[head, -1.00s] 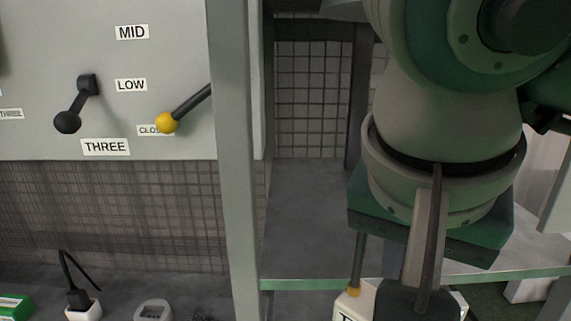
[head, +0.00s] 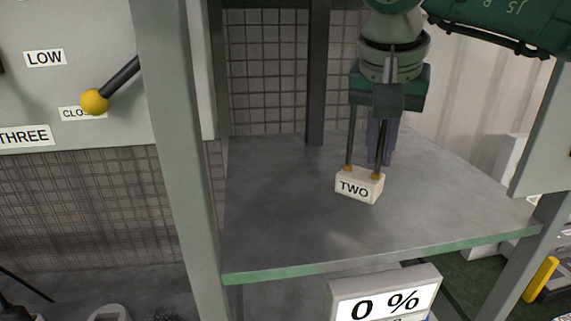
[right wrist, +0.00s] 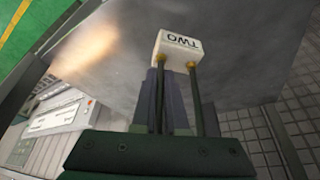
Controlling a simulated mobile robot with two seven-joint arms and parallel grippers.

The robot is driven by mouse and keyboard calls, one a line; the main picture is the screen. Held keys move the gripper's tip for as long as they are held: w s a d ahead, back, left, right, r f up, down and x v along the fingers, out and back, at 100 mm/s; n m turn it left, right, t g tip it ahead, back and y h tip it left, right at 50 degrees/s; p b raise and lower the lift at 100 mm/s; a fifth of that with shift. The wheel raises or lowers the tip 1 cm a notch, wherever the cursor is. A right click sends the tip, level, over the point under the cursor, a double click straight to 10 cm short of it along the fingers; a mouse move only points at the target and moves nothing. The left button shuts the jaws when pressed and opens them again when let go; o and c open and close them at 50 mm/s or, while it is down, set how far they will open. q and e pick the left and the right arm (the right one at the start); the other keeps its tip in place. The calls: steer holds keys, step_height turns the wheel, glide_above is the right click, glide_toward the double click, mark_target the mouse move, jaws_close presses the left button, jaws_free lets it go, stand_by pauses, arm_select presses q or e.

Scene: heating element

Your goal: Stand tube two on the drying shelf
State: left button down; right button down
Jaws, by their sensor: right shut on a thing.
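Tube two is a white block marked TWO (head: 358,186) with two dark rods rising from brass-coloured ends. It is upright over the grey drying shelf (head: 285,215), right of the shelf's middle. My right gripper (head: 380,155) points down from above and is shut on tube two. In the right wrist view the block (right wrist: 177,45) shows just beyond the grey-purple fingers (right wrist: 170,85), with the rods running back beside them. I cannot tell whether the block touches the shelf (right wrist: 225,50). My left gripper is not in view.
A grey-green post (head: 178,150) stands at the shelf's left. A 0 % display (head: 385,302) is below its green front edge. A dark post (head: 317,75) and tiled wall are behind. The shelf's left part is bare. A yellow-knobbed lever (head: 95,101) is further left.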

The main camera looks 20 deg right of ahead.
mark_target(378, 166)
steer(key=shift+w+d, duration=0.15)
steer(key=shift+w, duration=0.05)
steer(key=shift+w+d+f+b, duration=0.1)
steer(key=shift+d+f+b, duration=0.05)
steer(key=shift+f+b, duration=0.2)
step_height(378, 166, down, 3)
steer(key=shift+b, duration=0.9)
steer(key=shift+r, duration=0.15)
steer(key=c, duration=1.4)
jaws_free()
steer(key=shift+f, duration=0.25)
steer(key=o, duration=0.5)
steer(key=shift+c, duration=0.2)
